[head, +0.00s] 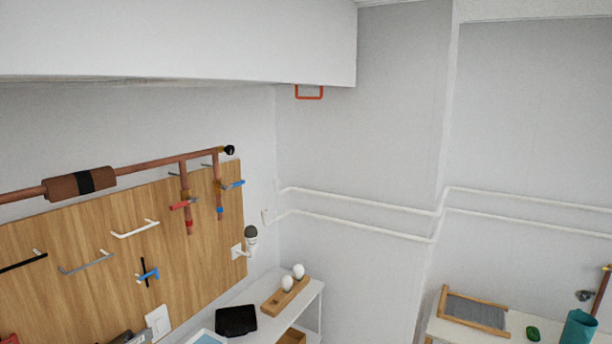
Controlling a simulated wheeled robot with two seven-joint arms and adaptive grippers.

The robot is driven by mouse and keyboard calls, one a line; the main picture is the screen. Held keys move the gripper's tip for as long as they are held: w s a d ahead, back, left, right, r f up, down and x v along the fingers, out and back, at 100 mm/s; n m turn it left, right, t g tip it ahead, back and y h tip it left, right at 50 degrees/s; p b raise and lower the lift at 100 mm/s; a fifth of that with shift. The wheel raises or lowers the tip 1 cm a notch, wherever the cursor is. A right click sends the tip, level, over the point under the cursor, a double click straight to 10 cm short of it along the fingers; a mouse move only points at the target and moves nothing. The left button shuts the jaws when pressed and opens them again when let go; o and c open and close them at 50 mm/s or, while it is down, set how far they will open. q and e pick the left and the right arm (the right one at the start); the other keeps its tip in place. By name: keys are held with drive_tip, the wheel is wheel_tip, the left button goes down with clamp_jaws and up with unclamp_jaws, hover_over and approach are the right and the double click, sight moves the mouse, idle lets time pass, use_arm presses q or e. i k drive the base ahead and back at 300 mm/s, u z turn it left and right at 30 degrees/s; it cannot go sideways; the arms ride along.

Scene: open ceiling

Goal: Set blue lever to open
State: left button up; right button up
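A blue lever (234,184) is on the right one of two short vertical copper pipes, at the upper right of the wooden pegboard (60,240). Its handle points right and slightly up, across the pipe. A blue band marks this pipe lower down. A red lever (182,205) is on the left pipe, also set across it. Another small blue handle (149,274) is lower on the board, beside a thin black bar. Neither of my grippers shows in the head view.
A copper pipe with a brown sleeve (80,184) runs along the board's top. Hooks and a white-based fitting (250,238) stick out from the board. Below is a white shelf (312,287) with a wooden holder and a black tray (236,320). A counter stands at right.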

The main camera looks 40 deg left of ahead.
sight(241, 182)
drive_tip(key=u, duration=0.25)
drive_tip(key=i, duration=1.6)
drive_tip(key=u, duration=0.7)
